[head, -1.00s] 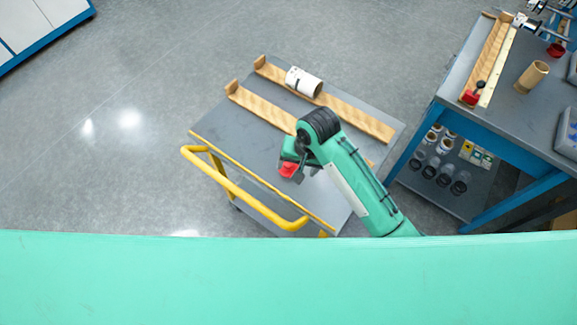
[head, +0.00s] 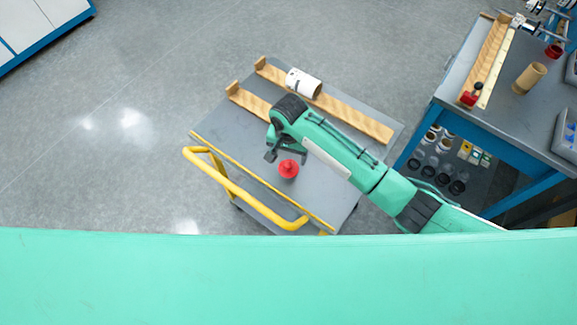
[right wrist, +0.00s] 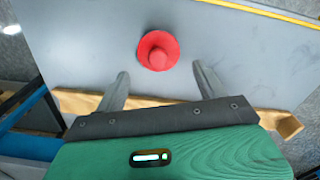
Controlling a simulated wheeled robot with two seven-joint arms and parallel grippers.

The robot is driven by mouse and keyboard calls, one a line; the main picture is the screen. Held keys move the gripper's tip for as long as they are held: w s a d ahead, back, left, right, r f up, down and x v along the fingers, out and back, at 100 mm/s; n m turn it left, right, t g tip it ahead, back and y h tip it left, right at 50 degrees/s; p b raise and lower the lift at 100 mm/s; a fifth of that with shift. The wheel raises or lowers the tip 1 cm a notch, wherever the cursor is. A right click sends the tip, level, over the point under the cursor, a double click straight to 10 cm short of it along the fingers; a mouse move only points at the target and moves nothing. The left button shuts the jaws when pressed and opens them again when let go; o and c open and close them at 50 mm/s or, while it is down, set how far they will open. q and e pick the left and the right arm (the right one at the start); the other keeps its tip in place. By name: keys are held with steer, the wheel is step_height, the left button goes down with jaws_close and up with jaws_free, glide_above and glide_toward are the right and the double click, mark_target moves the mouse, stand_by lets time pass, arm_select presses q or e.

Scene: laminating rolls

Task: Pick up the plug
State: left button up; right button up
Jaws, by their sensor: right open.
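The plug (head: 288,169) is red, with a wide round flange and a narrower knob on top. It sits on the grey top of the cart (head: 318,190). In the right wrist view the plug (right wrist: 158,50) lies just beyond the fingertips, roughly centred between them and not touched. My right gripper (head: 287,158) is open and empty, just above and behind the plug in the head view. Its two fingers show apart in the right wrist view (right wrist: 160,82). My left gripper is not in view.
Two wooden rails (head: 352,117) lie on the cart, one bearing a white roll (head: 304,83). A yellow handle (head: 238,192) runs along the cart's near left side. A blue workbench (head: 440,110) with a brown tube (head: 530,77) stands at the right.

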mark_target(289, 164)
steer(key=f+p, duration=0.1)
steer(key=f, duration=0.3)
steer(key=shift+s+d+f+p, duration=0.1)
steer(key=shift+s+f+p, duration=0.1)
steer(key=shift+f+p, duration=0.15)
steer(key=shift+f, duration=0.55)
steer(key=c, duration=0.8)
